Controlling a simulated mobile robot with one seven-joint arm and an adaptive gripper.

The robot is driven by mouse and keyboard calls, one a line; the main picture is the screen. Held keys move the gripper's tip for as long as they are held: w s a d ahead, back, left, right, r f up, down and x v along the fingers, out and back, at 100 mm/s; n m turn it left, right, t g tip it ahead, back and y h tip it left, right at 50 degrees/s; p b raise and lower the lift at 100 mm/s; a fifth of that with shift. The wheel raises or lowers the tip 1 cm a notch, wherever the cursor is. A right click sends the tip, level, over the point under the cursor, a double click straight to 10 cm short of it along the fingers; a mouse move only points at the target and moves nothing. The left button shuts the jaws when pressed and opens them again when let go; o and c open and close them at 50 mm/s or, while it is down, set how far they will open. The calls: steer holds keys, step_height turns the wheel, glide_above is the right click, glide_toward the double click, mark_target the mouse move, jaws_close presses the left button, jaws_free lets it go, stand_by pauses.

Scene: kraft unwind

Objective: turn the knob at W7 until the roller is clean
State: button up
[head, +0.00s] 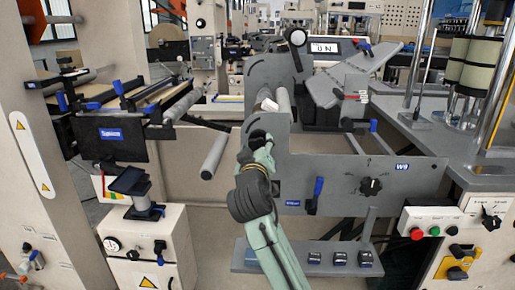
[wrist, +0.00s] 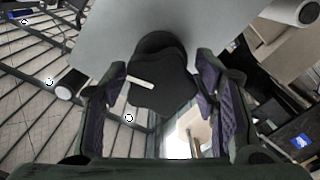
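A black lobed knob (wrist: 163,92) with a white pointer mark sits on a grey plate in the wrist view. My gripper (wrist: 163,85) is open, with its purple-padded fingers on either side of the knob and small gaps visible. In the head view my gripper (head: 262,141) is at the grey side plate (head: 330,165) and largely hides the knob there. No W7 label is readable. A grey roller (head: 215,156) juts out left of my gripper, and another (head: 284,104) shows above it. I cannot tell which is the task's roller or whether it is clean.
Another black knob (head: 371,186) is on the same plate, below a W9 label (head: 402,167). A blue lever (head: 318,187) stands between it and my arm. A shelf (head: 310,264) with small dark blocks lies low. A button panel (head: 438,226) is at right.

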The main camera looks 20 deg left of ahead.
steer(key=c, duration=0.8)
steer(key=shift+o, duration=0.2)
steer(key=m, duration=0.3)
steer(key=shift+a+m+p, duration=0.1)
steer(key=shift+m+p, duration=0.2)
steer(key=shift+p, duration=0.05)
steer(key=m, duration=0.4)
steer(key=shift+p, duration=0.35)
steer(key=m, duration=0.7)
steer(key=o, duration=1.2)
